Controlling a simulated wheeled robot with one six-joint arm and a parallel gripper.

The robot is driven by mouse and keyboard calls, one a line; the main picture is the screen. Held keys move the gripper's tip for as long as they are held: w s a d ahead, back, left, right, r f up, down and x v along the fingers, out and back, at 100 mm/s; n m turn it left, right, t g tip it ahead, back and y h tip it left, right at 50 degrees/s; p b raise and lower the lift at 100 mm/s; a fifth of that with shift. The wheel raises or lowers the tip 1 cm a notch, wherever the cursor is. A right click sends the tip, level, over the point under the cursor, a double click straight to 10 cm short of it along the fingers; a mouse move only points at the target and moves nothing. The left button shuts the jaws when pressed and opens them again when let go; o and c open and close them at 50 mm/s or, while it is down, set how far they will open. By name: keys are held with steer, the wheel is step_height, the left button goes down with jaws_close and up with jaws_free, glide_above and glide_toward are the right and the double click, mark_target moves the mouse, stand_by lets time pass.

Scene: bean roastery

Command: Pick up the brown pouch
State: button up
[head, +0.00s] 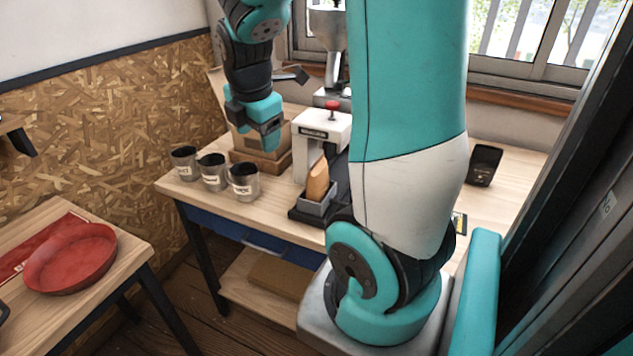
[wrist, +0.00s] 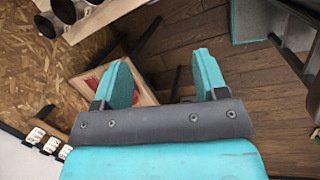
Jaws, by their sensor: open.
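The brown pouch (head: 318,181) stands upright in a small grey holder (head: 318,203) at the foot of the white sealing machine (head: 322,128) on the wooden table. My gripper (head: 270,140) is above the back left part of the table, in front of a cardboard box, to the left of the pouch and apart from it. In the wrist view my gripper (wrist: 162,82) is open, with nothing between its teal fingers. The pouch cannot be made out in the wrist view.
Several labelled metal cups (head: 213,172) stand along the table's left edge. The cardboard box (head: 262,139) sits in a wooden tray behind them. A black pouch (head: 484,165) stands at the right. A red pan (head: 71,258) lies on the side table at left.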

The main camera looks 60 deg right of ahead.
steer(key=s+d+n+g+h, duration=0.2)
steer(key=s+d+n, duration=0.15)
steer(key=d, duration=0.75)
steer(key=p, duration=0.2)
glide_above(318, 159)
steer(key=a, duration=0.2)
step_height(318, 159, down, 10)
steer(key=shift+a+r, duration=0.1)
steer(key=shift+r, duration=0.15)
steer(key=shift+p+x, duration=0.95)
steer(key=shift+x, duration=2.15)
steer(key=shift+a+f, duration=0.1)
steer(key=shift+a, duration=0.05)
jaws_close()
